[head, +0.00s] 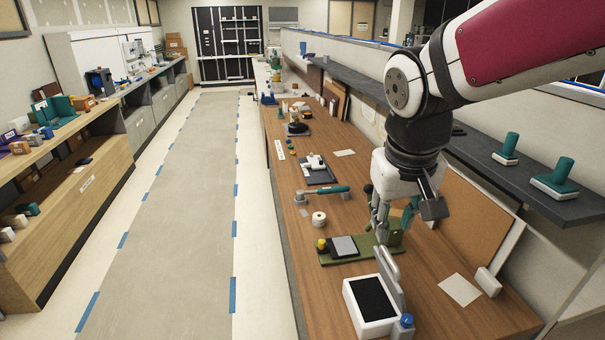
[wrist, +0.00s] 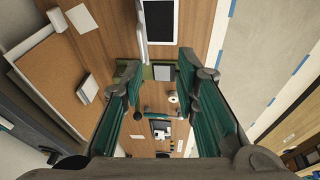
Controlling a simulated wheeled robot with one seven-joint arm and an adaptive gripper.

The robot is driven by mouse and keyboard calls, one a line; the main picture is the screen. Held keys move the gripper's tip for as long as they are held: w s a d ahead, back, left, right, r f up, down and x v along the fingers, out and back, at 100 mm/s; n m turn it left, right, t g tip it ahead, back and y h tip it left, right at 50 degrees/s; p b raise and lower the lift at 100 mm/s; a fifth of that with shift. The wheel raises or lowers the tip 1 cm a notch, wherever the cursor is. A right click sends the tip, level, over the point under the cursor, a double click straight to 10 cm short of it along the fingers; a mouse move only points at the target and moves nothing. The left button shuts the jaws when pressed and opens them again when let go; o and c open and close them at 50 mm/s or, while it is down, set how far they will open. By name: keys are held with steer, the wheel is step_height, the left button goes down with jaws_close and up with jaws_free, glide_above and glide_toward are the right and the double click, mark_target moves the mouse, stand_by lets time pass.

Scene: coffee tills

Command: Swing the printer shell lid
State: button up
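A white box with a black top face or inside (head: 370,300) stands on the wooden counter at the front; it looks like the printer shell. A pale upright piece with a curved top (head: 389,272) rises along its right side, perhaps its lid. In the wrist view the white box (wrist: 160,22) is at the top, with the pale strip (wrist: 141,28) on its left. My gripper (head: 388,228) points down behind the box, over a green base. Its teal fingers are apart with nothing between them in the wrist view (wrist: 158,78), and it appears apart from the box.
A blue knob (head: 406,320) is beside the white box. A white roll (head: 319,218) and teal-handled tool (head: 325,192) lie farther back. A brown board leans at right.

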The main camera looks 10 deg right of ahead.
mark_target(388, 257)
steer(key=w+d+f+g+h, duration=0.1)
steer(key=w+d+f, duration=0.1)
steer(key=f, duration=0.4)
steer(key=w+d+f+g+h, duration=0.1)
steer(key=w+d+f, duration=0.1)
steer(key=w+f, duration=0.2)
steer(key=w+d+f+h+b, duration=0.1)
steer(key=w+d+f, duration=0.1)
steer(key=f, duration=0.6)
steer(key=shift+w+d+f+g, duration=0.15)
steer(key=shift+w+f+g, duration=0.05)
steer(key=shift+w, duration=0.2)
steer(key=shift+w+d+f+g, duration=0.15)
steer(key=shift+w+g, duration=0.05)
steer(key=shift+w, duration=0.15)
steer(key=shift+s+r, duration=0.1)
jaws_close()
